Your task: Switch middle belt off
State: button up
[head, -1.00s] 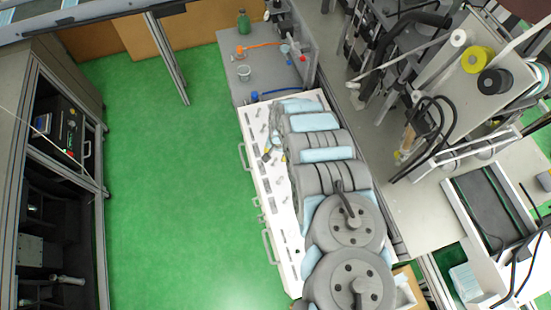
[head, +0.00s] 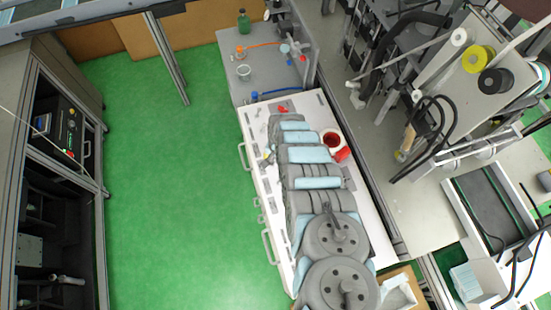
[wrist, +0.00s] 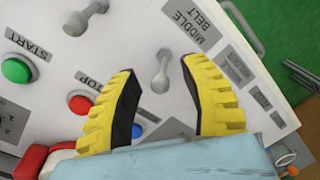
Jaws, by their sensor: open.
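The white control panel (head: 259,126) lies under my arm in the head view. In the wrist view, the "MIDDLE BELT" label (wrist: 187,28) sits at the top, above a grey toggle switch (wrist: 161,72). My gripper (wrist: 158,70) is open, its yellow, dark-padded fingers on either side of this toggle. The toggle shows between the fingertips, with a gap to each; its on or off position I cannot tell. In the head view my gripper is mostly hidden by my arm.
In the wrist view, a second toggle (wrist: 85,16), a green START button (wrist: 17,70), a red stop button (wrist: 80,104) and a blue button (wrist: 137,130) are nearby. A red and white part (head: 335,146) stands beside my arm. The green floor (head: 180,190) is clear at left.

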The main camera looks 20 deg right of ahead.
grip_shut()
jog(key=shift+a+h, duration=0.1)
jog(key=shift+h, duration=0.2)
dwell(0.3)
jog(key=shift+w+a+r+h+p, duration=0.15)
jog(key=shift+a+h+p, duration=0.25)
jog(key=shift+h+p, duration=0.55)
jog(key=shift+a+f+h+p, duration=0.2)
jog(key=shift+a+h+p, duration=0.25)
jog(key=shift+h, duration=0.5)
jog(key=shift+a+f+g+h+b, duration=0.1)
jog(key=shift+f+g+h+b, duration=0.15)
jog(key=shift+h+b, duration=0.7)
jog(key=shift+r+h+b, duration=0.1)
jog(key=shift+h+b, duration=0.25)
jog(key=shift+b, duration=0.65)
jog(key=shift+a+r+h+b, duration=0.1)
jog(key=shift+r+h+b, duration=0.25)
jog(key=shift+b, duration=0.45)
